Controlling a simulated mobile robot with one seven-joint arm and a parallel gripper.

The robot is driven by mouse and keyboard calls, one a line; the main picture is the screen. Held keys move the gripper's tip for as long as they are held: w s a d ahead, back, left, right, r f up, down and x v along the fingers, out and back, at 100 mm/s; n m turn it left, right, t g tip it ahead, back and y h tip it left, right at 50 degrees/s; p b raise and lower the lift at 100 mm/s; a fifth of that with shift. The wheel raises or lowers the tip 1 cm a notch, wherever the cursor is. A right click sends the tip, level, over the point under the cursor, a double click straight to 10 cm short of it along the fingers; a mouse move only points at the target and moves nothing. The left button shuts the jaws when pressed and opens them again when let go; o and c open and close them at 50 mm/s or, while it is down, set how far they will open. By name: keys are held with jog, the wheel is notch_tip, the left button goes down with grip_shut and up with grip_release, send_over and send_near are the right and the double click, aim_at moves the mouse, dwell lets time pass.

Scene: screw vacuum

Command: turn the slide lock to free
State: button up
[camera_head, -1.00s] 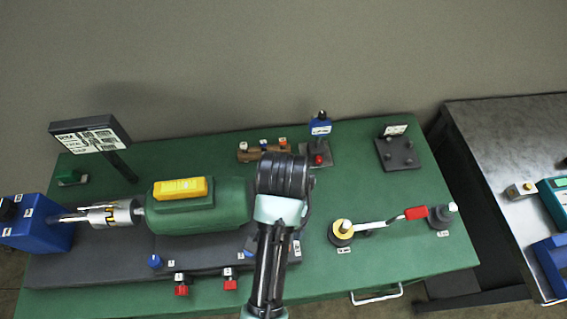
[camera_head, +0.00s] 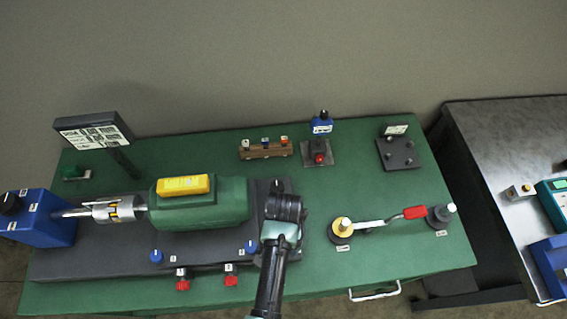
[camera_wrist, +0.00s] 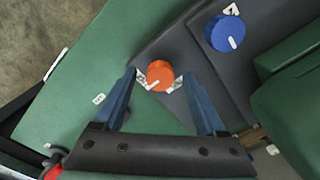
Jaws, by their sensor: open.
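An orange round knob (camera_wrist: 160,75) with a white pointer line is on the dark base plate (camera_wrist: 183,50); I take it as the slide lock. Its line points to the lower left. A small label sits on each side of it, too small to read. My gripper (camera_wrist: 160,73) is open, its two blue fingers on either side of the knob in the wrist view. I cannot tell whether they touch it or how far above it they are. In the head view my arm hides the knob and the gripper tips.
A blue knob (camera_wrist: 227,33) with a white line is up and right of the orange knob. The green motor housing (camera_head: 203,207) stands on the plate to the left of my arm. A crank with a red grip (camera_head: 414,212) is to the right. Red screw knobs (camera_head: 231,280) line the front.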

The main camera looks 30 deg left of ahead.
jog(key=shift+c, duration=0.3)
grip_shut()
jog(key=shift+n, duration=0.4)
jog(key=n+p, duration=0.2)
jog(key=shift+r+n, duration=0.1)
jog(key=shift+n, duration=0.3)
jog(key=n+p, duration=0.1)
jog(key=n, duration=0.4)
jog(key=shift+p, duration=0.4)
jog(key=n+p, duration=0.1)
jog(key=n, duration=0.4)
jog(key=n+p, duration=0.1)
jog(key=n, duration=0.3)
jog(key=shift+n, duration=0.3)
